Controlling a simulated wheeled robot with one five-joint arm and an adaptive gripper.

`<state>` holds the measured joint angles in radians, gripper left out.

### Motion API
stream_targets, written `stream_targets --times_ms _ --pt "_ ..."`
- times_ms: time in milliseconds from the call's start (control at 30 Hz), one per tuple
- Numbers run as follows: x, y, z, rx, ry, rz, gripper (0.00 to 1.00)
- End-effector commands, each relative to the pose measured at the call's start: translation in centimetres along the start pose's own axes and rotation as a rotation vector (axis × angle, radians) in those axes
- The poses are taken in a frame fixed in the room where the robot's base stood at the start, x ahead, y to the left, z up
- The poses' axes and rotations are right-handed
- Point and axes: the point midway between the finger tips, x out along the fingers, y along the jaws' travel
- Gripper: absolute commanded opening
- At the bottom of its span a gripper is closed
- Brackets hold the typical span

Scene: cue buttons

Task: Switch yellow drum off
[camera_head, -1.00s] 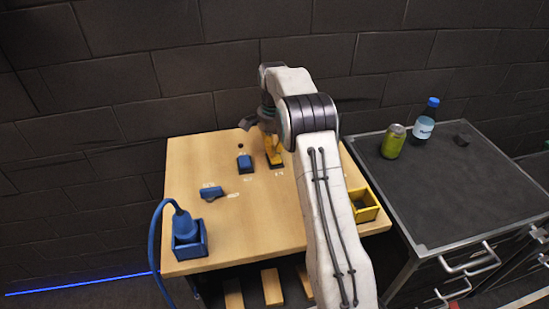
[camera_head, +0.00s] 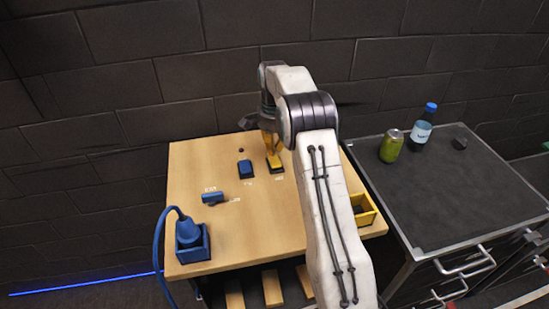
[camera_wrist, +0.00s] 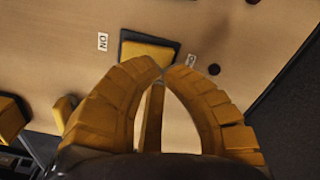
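The yellow drum seems to be the yellow switch (camera_head: 275,163) in a dark frame near the back of the wooden table. In the wrist view the yellow switch (camera_wrist: 148,51) lies just beyond my fingertips, with an ON label on its left and another label, hard to read, on its right. My gripper (camera_head: 269,149) is over or just behind the switch in the head view. In the wrist view my gripper's yellow fingers (camera_wrist: 163,69) curve together with their tips meeting or nearly so, and hold nothing. I cannot tell whether they touch the switch.
A blue switch (camera_head: 245,169) and a blue lever (camera_head: 212,198) are to the left. A blue plug (camera_head: 188,231) with its cable sits in a blue box. A yellow box (camera_head: 363,211) is at the right edge. A can (camera_head: 391,146) and bottle (camera_head: 422,128) stand on the dark cabinet.

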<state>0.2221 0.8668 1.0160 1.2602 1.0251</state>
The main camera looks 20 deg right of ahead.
Motion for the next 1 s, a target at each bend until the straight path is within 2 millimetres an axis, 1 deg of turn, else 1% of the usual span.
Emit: stream_targets --times_ms 33,500,633,1000 --pt "-0.8 0.0 0.0 0.0 0.0 0.0 0.0" --pt "-4.0 0.0 0.0 0.0 0.001 -0.001 0.0" --pt "-4.2 0.0 0.0 0.0 0.001 -0.001 0.0" --pt "-4.1 0.0 0.0 0.0 0.001 -0.001 0.0"
